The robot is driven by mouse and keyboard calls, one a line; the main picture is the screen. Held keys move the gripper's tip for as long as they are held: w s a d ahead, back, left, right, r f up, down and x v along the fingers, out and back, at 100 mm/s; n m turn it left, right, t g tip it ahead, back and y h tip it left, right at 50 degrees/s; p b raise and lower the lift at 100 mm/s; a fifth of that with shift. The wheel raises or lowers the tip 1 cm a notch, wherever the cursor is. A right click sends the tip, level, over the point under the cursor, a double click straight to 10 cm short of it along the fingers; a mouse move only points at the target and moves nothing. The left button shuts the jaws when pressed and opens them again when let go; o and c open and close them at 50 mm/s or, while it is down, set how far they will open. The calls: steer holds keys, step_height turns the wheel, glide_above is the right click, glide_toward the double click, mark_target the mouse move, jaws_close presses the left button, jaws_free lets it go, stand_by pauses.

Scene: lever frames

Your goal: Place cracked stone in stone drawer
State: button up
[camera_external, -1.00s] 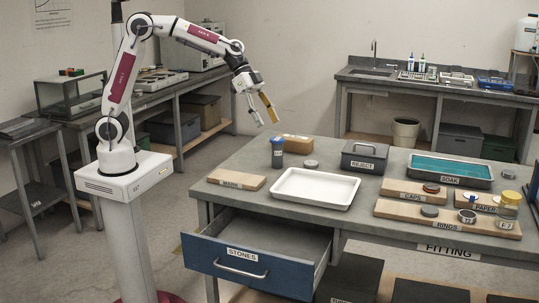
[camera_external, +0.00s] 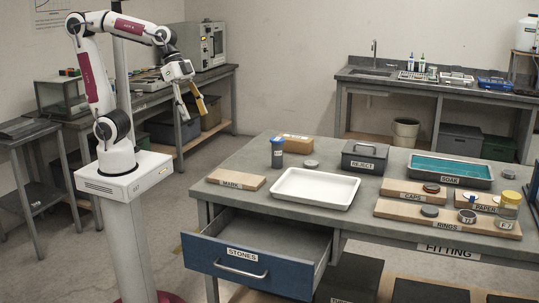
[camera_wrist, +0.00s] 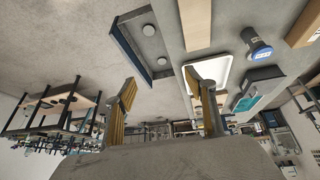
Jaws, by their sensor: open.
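The stone drawer (camera_external: 240,261), labelled STONES, is pulled open at the front left of the table. In the external view the front panel hides that part of the drawer's inside. My gripper (camera_external: 194,112) is open and empty, high and left of the table, well apart from the drawer. Its fingers also show in the wrist view (camera_wrist: 160,84).
Boards with rings and caps lie right. Space around my gripper is clear.

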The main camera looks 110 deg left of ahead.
steer(key=s+d+f, duration=0.1)
steer(key=s, duration=0.6)
steer(key=s+d+f+n+y, duration=0.1)
steer(key=s+f, duration=0.1)
steer(key=s, duration=0.5)
steer(key=shift+f, duration=0.3)
steer(key=shift+o, duration=0.5)
steer(key=w+a+r+n+t+h, duration=0.1)
steer(key=w+a+n, duration=0.4)
steer(key=w+n, duration=0.65)
steer(key=w+a+r+n+h, duration=0.1)
steer(key=w+a+n, duration=0.4)
steer(key=w, duration=1.1)
steer(key=w+a+f+n+t, duration=0.1)
steer(key=w+a+f+n, duration=0.3)
steer(key=a, duration=0.5)
steer(key=w+a+f+n+t, duration=0.1)
steer(key=w+a+f+n, duration=0.4)
steer(key=a+f+n, duration=0.1)
steer(key=w+a+f+n, duration=0.5)
steer(key=a+n, duration=0.2)
steer(key=a, duration=0.4)
steer(key=shift+a+f+t+y, duration=0.15)
steer(key=shift+a+t+y, duration=0.15)
steer(key=shift+a+t, duration=0.1)
